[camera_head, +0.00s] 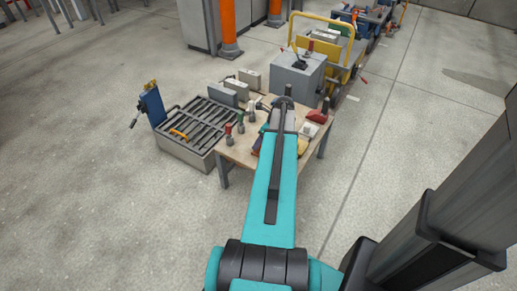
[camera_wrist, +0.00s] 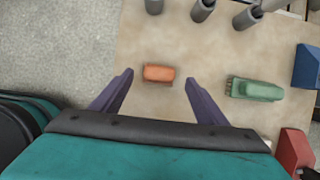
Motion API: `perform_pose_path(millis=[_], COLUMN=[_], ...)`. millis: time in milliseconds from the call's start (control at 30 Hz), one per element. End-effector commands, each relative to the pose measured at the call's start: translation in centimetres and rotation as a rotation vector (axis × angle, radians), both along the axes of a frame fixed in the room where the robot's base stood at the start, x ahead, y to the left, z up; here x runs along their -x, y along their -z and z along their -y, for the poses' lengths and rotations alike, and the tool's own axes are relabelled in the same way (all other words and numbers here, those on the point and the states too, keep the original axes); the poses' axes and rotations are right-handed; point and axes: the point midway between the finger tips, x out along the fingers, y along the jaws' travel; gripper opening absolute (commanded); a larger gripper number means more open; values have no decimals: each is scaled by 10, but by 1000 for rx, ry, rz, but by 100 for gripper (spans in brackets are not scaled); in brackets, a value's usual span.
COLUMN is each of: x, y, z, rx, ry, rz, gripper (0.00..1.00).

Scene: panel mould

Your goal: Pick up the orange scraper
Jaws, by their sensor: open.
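A small, blocky orange piece, which looks like the orange scraper (camera_wrist: 158,73), lies on the tan tabletop (camera_wrist: 175,112) in the wrist view. My gripper (camera_wrist: 158,77) is open, with its two purple fingers apart. In this view the orange piece shows between the fingertips, touching neither. How far above it the fingers are, I cannot tell. In the head view my arm covers part of the table, and I cannot make out this piece there.
A green brush-like piece (camera_wrist: 254,90) lies right of the fingers, with a red block (camera_wrist: 295,150) and a blue block (camera_wrist: 306,66) further right. Grey cylinders (camera_wrist: 202,10) stand at the top. A slotted grey rack (camera_head: 197,155) bearing an orange-handled tool stands left of the table.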

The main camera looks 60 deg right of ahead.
Motion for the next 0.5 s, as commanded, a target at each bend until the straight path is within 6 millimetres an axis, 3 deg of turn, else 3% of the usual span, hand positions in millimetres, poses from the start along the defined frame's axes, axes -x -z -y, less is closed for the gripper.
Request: perform_pose_path(millis=[500], x=[-19], y=[43], z=[0], rx=[-1], ry=[1], rz=[0], gripper=[67])
